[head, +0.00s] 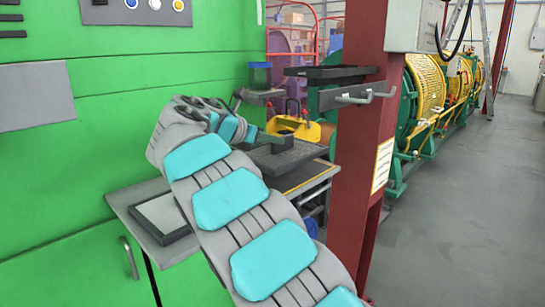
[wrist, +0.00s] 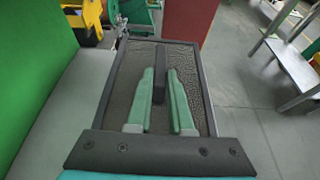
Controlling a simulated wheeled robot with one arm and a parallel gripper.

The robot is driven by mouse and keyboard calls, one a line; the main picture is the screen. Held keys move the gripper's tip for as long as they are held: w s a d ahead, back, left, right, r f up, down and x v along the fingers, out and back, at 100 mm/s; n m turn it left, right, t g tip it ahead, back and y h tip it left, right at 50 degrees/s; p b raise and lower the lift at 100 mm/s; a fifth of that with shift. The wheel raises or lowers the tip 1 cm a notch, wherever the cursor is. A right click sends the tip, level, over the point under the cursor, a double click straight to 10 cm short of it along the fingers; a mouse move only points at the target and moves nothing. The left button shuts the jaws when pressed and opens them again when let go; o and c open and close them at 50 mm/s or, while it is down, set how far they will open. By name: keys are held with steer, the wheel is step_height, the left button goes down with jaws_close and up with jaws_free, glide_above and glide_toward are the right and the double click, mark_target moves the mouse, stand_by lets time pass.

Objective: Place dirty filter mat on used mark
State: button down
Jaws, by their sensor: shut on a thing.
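The dirty filter mat (wrist: 125,75) is a dark grey, rough-textured panel in a black frame, with a raised black grip bar down its middle. In the wrist view, the two green fingers of my gripper (wrist: 159,80) stand on either side of that bar, shut on it. In the head view, the mat (head: 292,156) is the dark slab at the end of my arm, near the far part of the bench; I cannot tell whether it rests or hangs there. I cannot make out the used mark.
A pale panel in a dark frame (head: 160,215) lies on the near end of the grey bench. A green cabinet (head: 100,110) walls the left. A red post (head: 358,150) stands close on the right. A yellow object (head: 295,128) and a black tray (head: 325,72) are behind.

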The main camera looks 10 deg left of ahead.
mark_target(272, 152)
steer(key=shift+f+b, duration=0.35)
steer(key=shift+f, duration=1.6)
steer(key=c, duration=0.8)
jaws_free()
